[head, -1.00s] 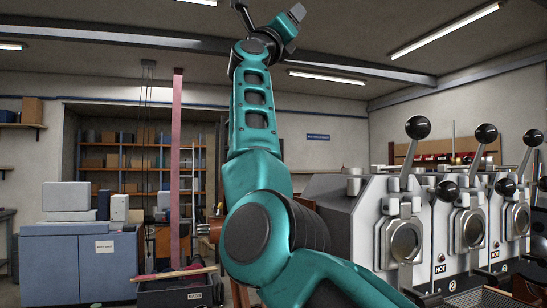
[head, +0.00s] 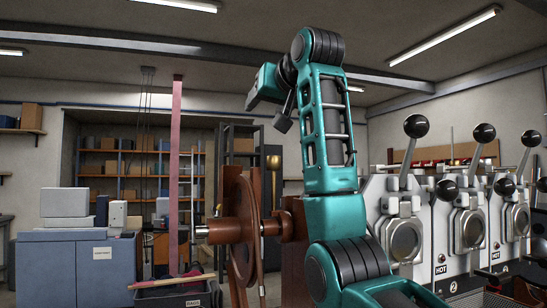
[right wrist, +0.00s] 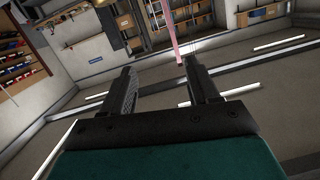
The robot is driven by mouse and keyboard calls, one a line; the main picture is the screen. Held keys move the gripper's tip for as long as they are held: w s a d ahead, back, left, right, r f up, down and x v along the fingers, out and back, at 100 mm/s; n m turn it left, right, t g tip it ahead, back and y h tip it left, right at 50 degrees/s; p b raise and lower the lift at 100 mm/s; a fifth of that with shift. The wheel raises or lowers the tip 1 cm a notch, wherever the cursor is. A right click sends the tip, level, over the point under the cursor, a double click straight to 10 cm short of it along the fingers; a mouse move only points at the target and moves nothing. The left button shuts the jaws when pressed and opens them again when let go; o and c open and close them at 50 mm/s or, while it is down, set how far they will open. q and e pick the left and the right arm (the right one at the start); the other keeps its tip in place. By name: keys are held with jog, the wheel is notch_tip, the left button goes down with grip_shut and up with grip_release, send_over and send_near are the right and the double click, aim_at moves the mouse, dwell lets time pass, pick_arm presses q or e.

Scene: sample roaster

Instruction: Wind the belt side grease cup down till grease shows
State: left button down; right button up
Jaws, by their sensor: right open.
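A reddish-brown wheel (head: 246,255) on a horizontal shaft (head: 220,231) stands left of my right arm in the head view. A small brass-coloured fitting (head: 219,210) sits above the shaft's left part; it may be the grease cup, but it is too small to be sure. No grease can be made out. My right gripper (head: 250,103) is raised well above the wheel, apart from it. In the right wrist view its two dark fingers (right wrist: 160,75) are spread with nothing between them. My left gripper is not in view.
Several grey roaster units (head: 400,230) with black-knobbed levers stand at the right. A blue-grey cabinet (head: 75,270) is at the left, near a dark bin (head: 178,297). A pink vertical post (head: 175,170) rises behind. The air around the gripper looks clear.

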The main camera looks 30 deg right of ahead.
aim_at(274, 157)
notch_tip(274, 157, down, 5)
jog(key=s+d+g+h, duration=0.2)
jog(key=s+d+g, duration=0.1)
jog(key=shift+m, duration=0.4)
jog(key=p+x, duration=0.1)
jog(key=x, duration=0.5)
jog(key=p+x, duration=0.1)
jog(key=x, duration=0.5)
jog(key=shift+w+a+f+p, duration=0.1)
jog(key=shift+w+f+p, duration=0.1)
jog(key=shift+w+p, duration=0.15)
jog(key=shift+c, duration=0.3)
jog(key=c, duration=0.9)
jog(key=shift+m+g+h, duration=1.6)
jog(key=shift+m+h, duration=0.8)
jog(key=o, duration=1)
jog(key=shift+c, duration=0.2)
